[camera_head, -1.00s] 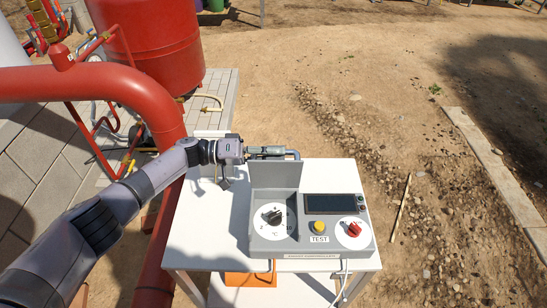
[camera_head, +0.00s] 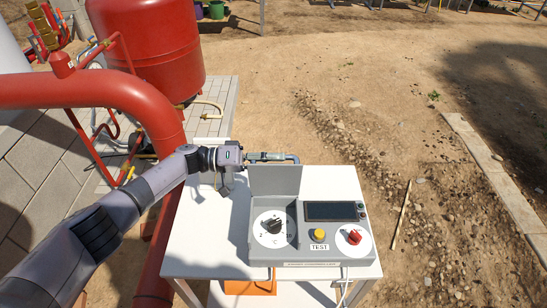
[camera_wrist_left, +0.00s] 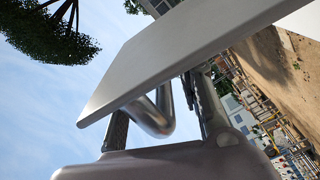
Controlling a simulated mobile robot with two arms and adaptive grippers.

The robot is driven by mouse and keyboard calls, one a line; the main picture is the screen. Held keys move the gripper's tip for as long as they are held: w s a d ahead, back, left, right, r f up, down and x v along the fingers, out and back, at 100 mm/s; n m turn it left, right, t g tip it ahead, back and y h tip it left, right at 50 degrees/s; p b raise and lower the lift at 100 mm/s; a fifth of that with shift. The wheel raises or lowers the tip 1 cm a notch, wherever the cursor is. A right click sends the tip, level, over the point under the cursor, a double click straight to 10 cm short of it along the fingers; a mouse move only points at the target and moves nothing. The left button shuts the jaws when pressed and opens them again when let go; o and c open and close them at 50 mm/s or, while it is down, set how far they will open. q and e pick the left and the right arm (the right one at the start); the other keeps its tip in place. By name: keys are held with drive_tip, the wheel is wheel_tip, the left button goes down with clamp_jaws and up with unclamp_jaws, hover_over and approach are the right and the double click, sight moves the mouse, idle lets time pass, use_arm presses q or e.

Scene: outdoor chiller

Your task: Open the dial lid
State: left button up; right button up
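The grey control box stands on a white table in the head view. Its flat grey dial lid (camera_head: 275,180) stands raised at the back left of the box, leaving the white dial (camera_head: 273,228) with its black knob uncovered. My left gripper (camera_head: 268,156) is at the lid's top edge, by the bent bar handle (camera_head: 292,158). In the left wrist view, the lid (camera_wrist_left: 180,50) crosses the picture and the curved metal handle (camera_wrist_left: 155,118) lies between the spread fingers, with gaps visible beside it. My right gripper is out of view.
The box also carries a dark display (camera_head: 331,210), a yellow button (camera_head: 318,235) and a red switch (camera_head: 354,237). A red pipe (camera_head: 120,90) and a red tank (camera_head: 150,45) stand at the left, close to my left arm. The table (camera_head: 205,235) is bare left of the box.

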use_arm(q)
drive_tip(key=shift+w, duration=0.1)
drive_tip(key=shift+a, duration=0.25)
drive_tip(key=a, duration=1.1)
drive_tip(key=shift+a, duration=0.25)
drive_tip(key=shift+f, duration=0.1)
